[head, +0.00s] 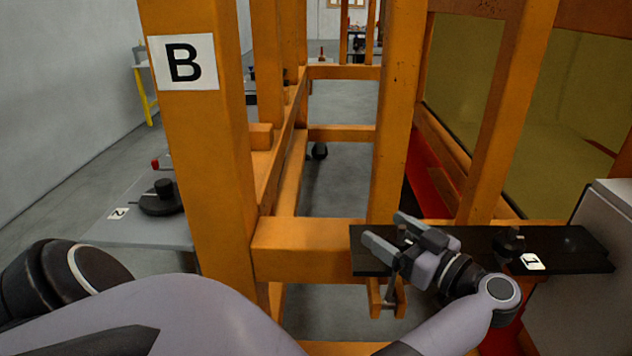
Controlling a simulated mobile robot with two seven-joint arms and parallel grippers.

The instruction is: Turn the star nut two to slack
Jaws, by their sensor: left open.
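A black round base with a dark knob (163,197) sits on a grey plate (160,236) at the left, near a tag marked 2 (118,214). I take this for star nut two; its lobes are too small to make out. A dark knob (510,243) stands on a black plate (590,258) at the right, near a tag marked 1 (533,262). My left gripper (386,231) is open over the left end of this black plate, far to the right of the knob by tag 2. Nothing shows between its fingers. My right gripper is not in view.
An orange post with a B sign (183,62) stands between the two plates. An orange crossbeam (305,250) runs just left of the gripper. A red-tipped handle (155,163) rises behind the left knob. A pale box (600,260) stands at the right edge.

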